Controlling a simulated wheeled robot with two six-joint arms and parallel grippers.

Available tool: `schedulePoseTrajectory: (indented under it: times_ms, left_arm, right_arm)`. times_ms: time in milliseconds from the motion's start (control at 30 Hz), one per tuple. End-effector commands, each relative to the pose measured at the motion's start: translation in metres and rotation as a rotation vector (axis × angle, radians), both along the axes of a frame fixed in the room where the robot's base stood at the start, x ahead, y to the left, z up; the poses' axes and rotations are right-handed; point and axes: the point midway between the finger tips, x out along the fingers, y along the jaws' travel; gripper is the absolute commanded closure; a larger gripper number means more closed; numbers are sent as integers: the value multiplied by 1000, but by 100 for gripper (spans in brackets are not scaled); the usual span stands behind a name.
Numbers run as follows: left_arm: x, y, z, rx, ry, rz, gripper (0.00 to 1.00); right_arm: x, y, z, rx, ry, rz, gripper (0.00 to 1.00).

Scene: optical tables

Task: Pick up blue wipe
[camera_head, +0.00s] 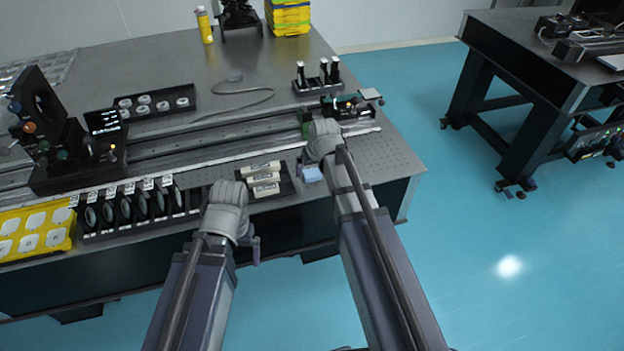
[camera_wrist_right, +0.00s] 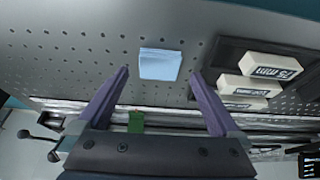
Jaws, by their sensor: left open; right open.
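The blue wipe (camera_head: 312,174) is a small, light blue, roughly square piece lying on the perforated tabletop near the table's front edge. In the right wrist view the wipe (camera_wrist_right: 160,64) shows ahead of my right gripper (camera_wrist_right: 158,74), between the lines of its two spread fingers. The right gripper is open and nothing is between its fingers. In the head view my right gripper (camera_head: 310,160) is right by the wipe, its fingers partly hidden by the wrist. My left gripper (camera_head: 245,240) is at the table's front edge, left of the wipe, mostly hidden behind its own wrist.
A dark tray with white labelled blocks (camera_head: 263,178) lies just left of the wipe. A metal rail (camera_head: 220,155) runs behind. A row of dark optics (camera_head: 130,205) and a yellow box (camera_head: 35,230) are further left. Bare tabletop (camera_head: 375,160) lies to the right.

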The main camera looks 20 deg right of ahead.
Motion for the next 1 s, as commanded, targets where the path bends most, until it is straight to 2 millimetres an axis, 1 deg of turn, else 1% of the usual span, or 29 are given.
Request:
schedulePoseTrajectory:
  times_ms: [33, 133, 233, 433, 467, 1000]
  left_arm:
    - [0, 0, -13, 0, 0, 0, 2]
    - [0, 0, -22, 0, 0, 0, 2]
    - [0, 0, -25, 0, 0, 0, 2]
    - [0, 0, -23, 0, 0, 0, 2]
    - [0, 0, -23, 0, 0, 0, 2]
    - [0, 0, -23, 0, 0, 0, 2]
  right_arm:
    - [5, -1, -13, 0, 0, 0, 0]
    - [9, 0, -22, 0, 0, 0, 0]
    - [10, 0, -25, 0, 0, 0, 0]
    - [10, 0, -23, 0, 0, 0, 0]
    - [10, 0, -23, 0, 0, 0, 2]
    - [10, 0, -23, 0, 0, 0, 63]
